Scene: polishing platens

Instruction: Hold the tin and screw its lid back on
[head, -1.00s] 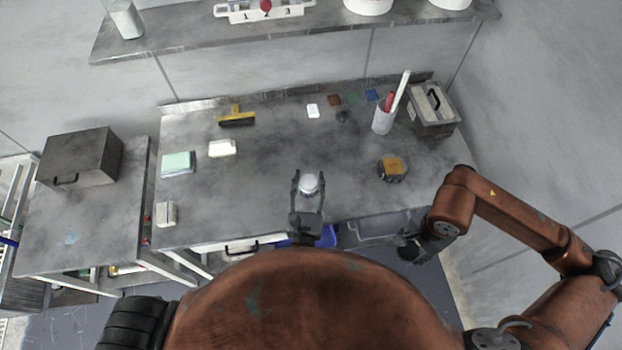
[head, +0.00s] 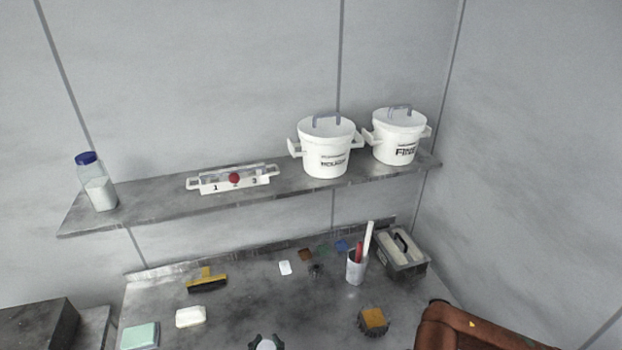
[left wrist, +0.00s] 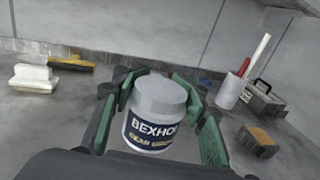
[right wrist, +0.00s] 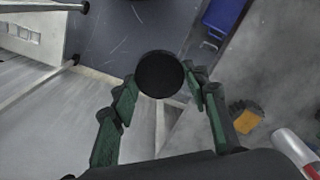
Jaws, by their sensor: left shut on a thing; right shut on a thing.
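The tin (left wrist: 157,118) is a pale round jar with a dark blue label reading "BEXHO..." and smaller yellow letters. My left gripper (left wrist: 158,85) is shut around it, one finger on each side, and it looks upright. In the head view only the tips of my left gripper (head: 266,340) and the pale top of the tin show at the bottom edge. The lid (right wrist: 160,75) is a dark round disc. My right gripper (right wrist: 161,84) is shut on it, apart from the tin. My right gripper is outside the head view.
On the worktop (head: 240,305) stand a yellow-topped block (head: 373,319), a cup with rods (head: 356,270), a grey caddy (head: 403,255), a yellow-handled squeegee (head: 207,281) and pale blocks (head: 190,317). The shelf (head: 150,205) above bears two white pots (head: 326,150) and a jar (head: 98,188).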

